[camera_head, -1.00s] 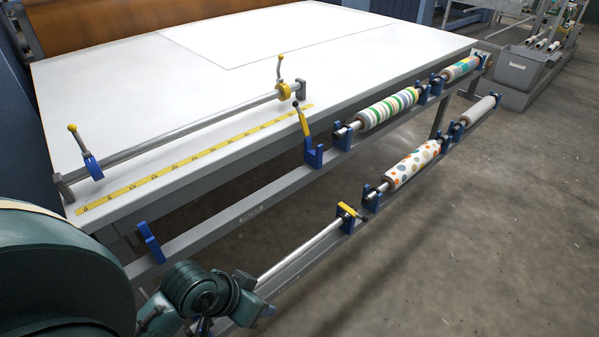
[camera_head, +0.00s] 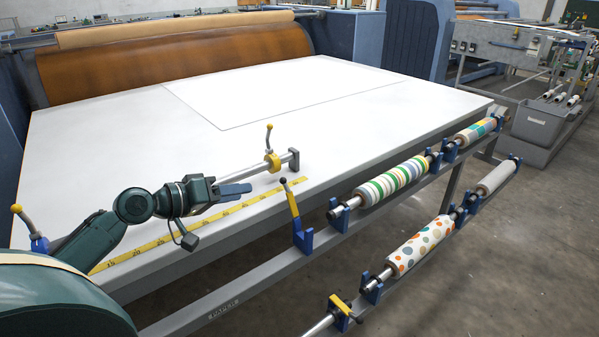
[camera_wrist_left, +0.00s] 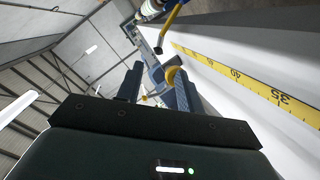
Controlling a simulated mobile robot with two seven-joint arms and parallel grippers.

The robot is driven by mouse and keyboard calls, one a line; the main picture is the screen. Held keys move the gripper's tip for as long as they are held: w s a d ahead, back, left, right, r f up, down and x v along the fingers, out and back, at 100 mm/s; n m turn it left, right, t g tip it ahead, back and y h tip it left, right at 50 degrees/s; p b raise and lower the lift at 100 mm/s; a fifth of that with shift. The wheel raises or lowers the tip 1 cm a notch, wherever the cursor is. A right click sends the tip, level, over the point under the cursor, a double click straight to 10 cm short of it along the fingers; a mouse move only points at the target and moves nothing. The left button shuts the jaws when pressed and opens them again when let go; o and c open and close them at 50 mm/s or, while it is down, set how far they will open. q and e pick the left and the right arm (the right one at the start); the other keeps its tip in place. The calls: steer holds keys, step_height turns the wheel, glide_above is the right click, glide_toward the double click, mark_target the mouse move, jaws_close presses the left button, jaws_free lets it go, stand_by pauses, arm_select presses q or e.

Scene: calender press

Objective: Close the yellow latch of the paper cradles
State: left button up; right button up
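The yellow latch (camera_head: 292,204) of the upper blue paper cradle (camera_head: 303,238) stands raised, tilted back, with a dark knob on top. The lower cradle's yellow latch (camera_head: 340,305) lies across its blue holder, by the end of a metal shaft. My left gripper (camera_head: 244,188) is above the table's front edge, left of the raised latch and apart from it. In the left wrist view its two fingers (camera_wrist_left: 157,74) are spread with a gap between them. A yellow latch arm (camera_wrist_left: 171,28) shows beyond them at the top. My right gripper is not in view.
A metal bar with a yellow collar (camera_head: 272,163) lies along the table (camera_head: 330,125), close behind my gripper. A yellow ruler (camera_head: 150,245) runs along the table edge. Patterned rolls (camera_head: 392,182) sit in blue cradles at the right. The grey floor (camera_head: 480,270) is clear there.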

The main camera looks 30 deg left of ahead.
mark_target(285, 182)
arm_select(q)
steer(key=shift+w, duration=0.75)
steer(key=shift+w+d, duration=0.2)
steer(key=shift+w, duration=0.1)
steer(key=p+x, duration=0.2)
steer(key=x, duration=0.8)
steer(key=shift+x, duration=0.8)
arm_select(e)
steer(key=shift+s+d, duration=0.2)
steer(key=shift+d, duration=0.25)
arm_select(q)
steer(key=shift+s+f, duration=0.1)
steer(key=shift+s, duration=0.05)
steer(key=c, duration=0.6)
jaws_close()
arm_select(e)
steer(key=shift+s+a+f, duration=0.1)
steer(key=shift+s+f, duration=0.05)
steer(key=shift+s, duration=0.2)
